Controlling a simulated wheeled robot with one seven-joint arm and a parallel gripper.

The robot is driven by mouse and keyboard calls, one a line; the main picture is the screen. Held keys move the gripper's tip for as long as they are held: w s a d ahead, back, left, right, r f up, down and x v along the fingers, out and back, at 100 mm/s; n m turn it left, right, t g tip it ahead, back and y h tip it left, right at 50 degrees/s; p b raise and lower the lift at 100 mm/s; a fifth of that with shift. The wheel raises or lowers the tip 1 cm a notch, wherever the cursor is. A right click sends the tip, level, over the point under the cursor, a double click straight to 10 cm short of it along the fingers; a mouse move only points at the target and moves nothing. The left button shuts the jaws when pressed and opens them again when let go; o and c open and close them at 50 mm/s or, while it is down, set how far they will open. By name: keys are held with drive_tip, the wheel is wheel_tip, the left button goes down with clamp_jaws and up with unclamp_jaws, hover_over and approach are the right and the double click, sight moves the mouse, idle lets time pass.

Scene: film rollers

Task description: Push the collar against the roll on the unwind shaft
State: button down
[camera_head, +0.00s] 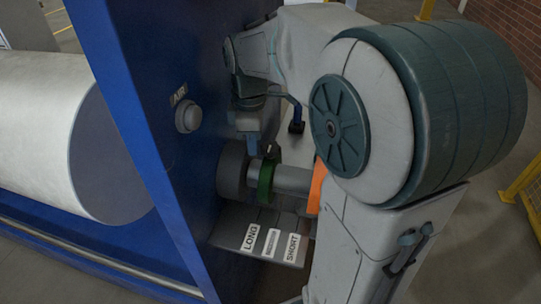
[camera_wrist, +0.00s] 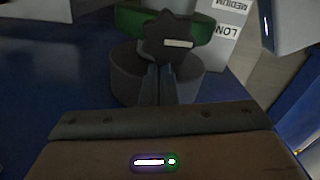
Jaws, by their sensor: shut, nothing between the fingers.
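The green collar (camera_head: 266,182) is around the grey shaft (camera_head: 292,180), with a dark knob on top. In the wrist view the collar (camera_wrist: 135,20) and its star-shaped knob (camera_wrist: 165,35) lie just beyond my fingertips. A dark grey cylinder (camera_head: 231,168) sits between the collar and the blue panel; I cannot tell whether it is a roll. A narrow gap seems to separate it from the collar. My gripper (camera_head: 253,150) points down above the shaft on the panel side of the knob. Its fingers (camera_wrist: 163,75) are shut and empty; contact with the knob is unclear.
An orange ring (camera_head: 317,186) is farther right on the shaft, partly behind my arm. A plate (camera_head: 228,232) below carries LONG and SHORT labels. The blue panel (camera_head: 150,120) has an AIR button (camera_head: 188,117). A large white roll (camera_head: 50,130) is left of the panel.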

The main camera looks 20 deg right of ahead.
sight(268, 146)
drive_tip(key=shift+s+d, duration=0.1)
idle(0.3)
drive_tip(key=shift+s+d, duration=0.45)
drive_tip(key=shift+d, duration=0.15)
drive_tip(key=shift+s+d, duration=0.4)
drive_tip(key=shift+d, duration=0.2)
drive_tip(key=shift+s+d, duration=0.95)
drive_tip(key=shift+d, duration=0.4)
idle(0.5)
drive_tip(key=shift+s+d+b, duration=0.3)
drive_tip(key=shift+s+d, duration=0.55)
drive_tip(key=shift+d, duration=0.25)
drive_tip(key=shift+a, duration=0.1)
drive_tip(key=shift+w+a+r, duration=0.1)
drive_tip(key=shift+w+a, duration=0.35)
drive_tip(key=shift+a, duration=0.1)
